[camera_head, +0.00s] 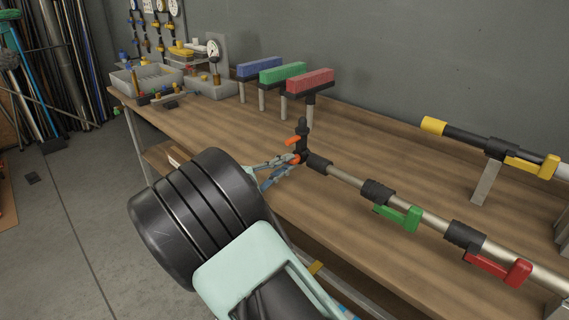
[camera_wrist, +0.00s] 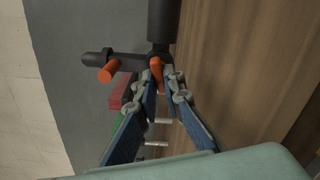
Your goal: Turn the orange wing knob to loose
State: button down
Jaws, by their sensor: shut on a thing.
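In the head view my gripper (camera_head: 287,161) reaches the fitting from the left. A second orange piece (camera_wrist: 108,72), like a short rod, sticks out of the black fitting beside the knob; it also shows in the head view (camera_head: 292,140). I cannot tell how far the knob is turned.
The pipe carries a green lever (camera_head: 402,217) and a red lever (camera_head: 500,268). A yellow lever (camera_head: 532,165) is on a second pipe behind. Blue (camera_head: 259,67), green (camera_head: 283,72) and red (camera_head: 310,81) blocks stand on posts behind the knob. Grey bins (camera_head: 145,80) sit far left.

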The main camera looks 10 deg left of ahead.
jog(key=shift+w+d+r, duration=0.1)
jog(key=shift+d+r, duration=0.05)
jog(key=shift+d, duration=0.1)
jog(key=c, duration=2)
grip_release()
jog(key=shift+c, duration=0.2)
jog(key=shift+a, duration=0.1)
jog(key=v, duration=1.2)
